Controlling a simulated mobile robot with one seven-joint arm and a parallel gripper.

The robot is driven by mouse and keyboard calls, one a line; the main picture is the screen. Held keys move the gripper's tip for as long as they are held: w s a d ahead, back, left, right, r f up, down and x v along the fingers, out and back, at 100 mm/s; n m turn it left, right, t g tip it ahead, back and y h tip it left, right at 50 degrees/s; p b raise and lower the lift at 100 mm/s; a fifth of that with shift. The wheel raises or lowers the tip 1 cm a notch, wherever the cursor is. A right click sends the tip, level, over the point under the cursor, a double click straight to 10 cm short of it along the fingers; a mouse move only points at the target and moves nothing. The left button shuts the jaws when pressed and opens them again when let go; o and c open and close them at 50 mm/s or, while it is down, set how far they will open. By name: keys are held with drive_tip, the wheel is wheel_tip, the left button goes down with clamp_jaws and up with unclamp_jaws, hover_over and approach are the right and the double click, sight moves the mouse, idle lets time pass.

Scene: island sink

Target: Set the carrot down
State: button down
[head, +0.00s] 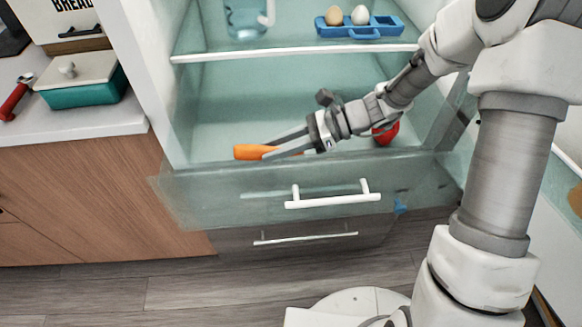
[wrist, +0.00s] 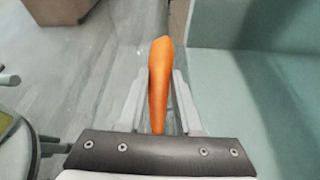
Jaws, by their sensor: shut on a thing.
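The orange carrot (head: 254,152) is at the front left of the lower fridge compartment, just behind the top edge of the drawer front. My gripper (head: 276,149) reaches in from the right and is shut on the carrot, whose end sticks out past the fingers. In the wrist view the carrot (wrist: 160,70) lies lengthwise between the two fingers, pointing away from the gripper. I cannot tell whether it touches the surface below.
A red round item (head: 386,132) sits behind my arm in the same compartment. The shelf above (head: 300,52) holds a blue egg tray (head: 362,31) and a clear jug (head: 246,18). The drawer handle (head: 333,198) juts forward. A counter with a teal box (head: 84,97) is at left.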

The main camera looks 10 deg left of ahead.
drive_tip(key=shift+f+b, duration=0.95)
drive_tip(key=shift+f, duration=2.45)
drive_tip(key=shift+f, duration=0.1)
drive_tip(key=shift+f, duration=0.1)
drive_tip(key=c, duration=0.6)
unclamp_jaws()
drive_tip(key=shift+r, duration=0.2)
drive_tip(key=p+v, duration=0.2)
drive_tip(key=v, duration=0.5)
drive_tip(key=shift+d+r, duration=0.1)
drive_tip(key=shift+d, duration=0.1)
